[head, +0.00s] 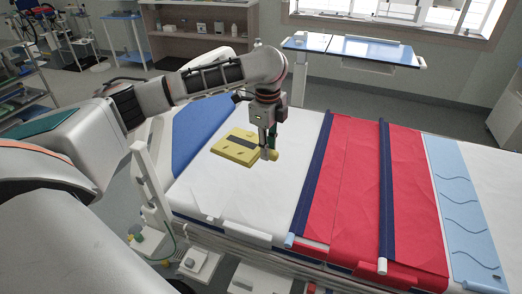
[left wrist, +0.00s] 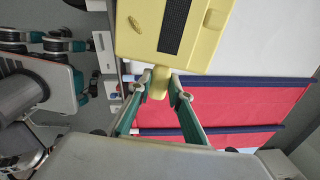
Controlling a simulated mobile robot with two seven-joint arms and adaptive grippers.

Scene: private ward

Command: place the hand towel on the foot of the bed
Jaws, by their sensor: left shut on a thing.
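A flat yellow slab with a dark band (head: 232,148), the only thing here that fits the hand towel, is over the white part of the bed (head: 220,205). In the left wrist view, the yellow slab (left wrist: 140,38) shows its dark panel and a rounded tab at its near edge. My left gripper (head: 269,153) points down at the slab's right end. In the wrist view my left gripper (left wrist: 161,86) is shut on that rounded tab. I cannot tell whether the slab touches the sheet. My right gripper is out of view.
A red cover (head: 348,180) with dark blue straps (head: 386,190) crosses the bed. A light blue strip with wavy lines (head: 462,205) lies to its right. An overbed table (head: 352,50) stands behind the bed. The white sheet in front of the slab is clear.

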